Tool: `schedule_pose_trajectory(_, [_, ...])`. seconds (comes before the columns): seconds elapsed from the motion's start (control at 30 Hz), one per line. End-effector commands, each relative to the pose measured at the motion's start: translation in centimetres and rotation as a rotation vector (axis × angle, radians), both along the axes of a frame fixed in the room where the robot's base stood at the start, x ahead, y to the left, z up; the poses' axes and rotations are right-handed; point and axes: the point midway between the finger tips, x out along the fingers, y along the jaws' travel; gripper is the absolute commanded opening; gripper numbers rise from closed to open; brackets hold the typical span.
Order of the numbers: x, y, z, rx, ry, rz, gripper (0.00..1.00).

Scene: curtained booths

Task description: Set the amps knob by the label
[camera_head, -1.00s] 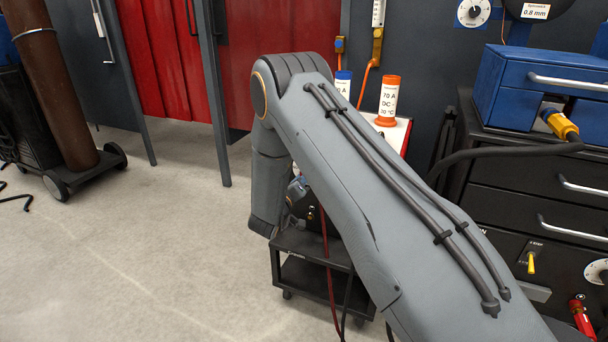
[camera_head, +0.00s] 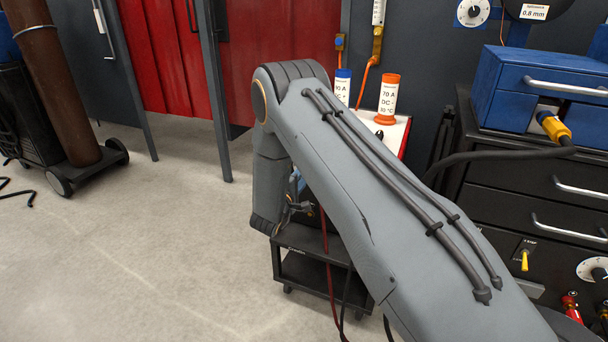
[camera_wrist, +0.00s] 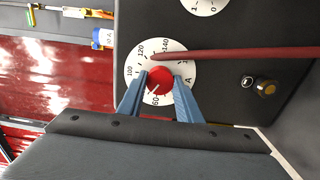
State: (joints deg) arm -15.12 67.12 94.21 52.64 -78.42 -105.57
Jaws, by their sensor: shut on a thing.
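In the wrist view, a red knob (camera_wrist: 159,80) sits at the centre of a white round amps dial (camera_wrist: 178,60) with numbers including 60, 100, 120 and 140. Its pale pointer line is toward the 60 side; the exact reading is hard to tell. My gripper (camera_wrist: 160,82) has its two blue fingers shut on the knob, one on each side. In the head view, an orange tube (camera_head: 388,98) has a label reading 70 A, DC −. A blue-capped tube (camera_head: 342,87) beside it has a partly hidden label ending in 0 A. My arm hides the dial there.
A second dial (camera_wrist: 205,4) and a yellowish connector (camera_wrist: 266,88) are nearby.

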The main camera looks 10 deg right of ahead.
Motion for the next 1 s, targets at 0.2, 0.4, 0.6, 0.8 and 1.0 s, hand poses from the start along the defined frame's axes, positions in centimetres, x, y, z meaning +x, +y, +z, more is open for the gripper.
schedule_pose_trajectory(0.2, [0.06,0.13,0.03,-0.054,0.039,0.003,0.09])
schedule_pose_trajectory(0.4, [0.06,0.14,0.02,-0.072,0.052,0.003,0.09])
schedule_pose_trajectory(0.6, [0.07,0.15,0.02,-0.073,0.053,0.003,0.09])
schedule_pose_trajectory(0.8, [0.07,0.15,0.02,-0.073,0.053,0.003,0.40])
schedule_pose_trajectory(1.0, [0.04,0.08,0.01,-0.073,0.053,0.002,0.50])
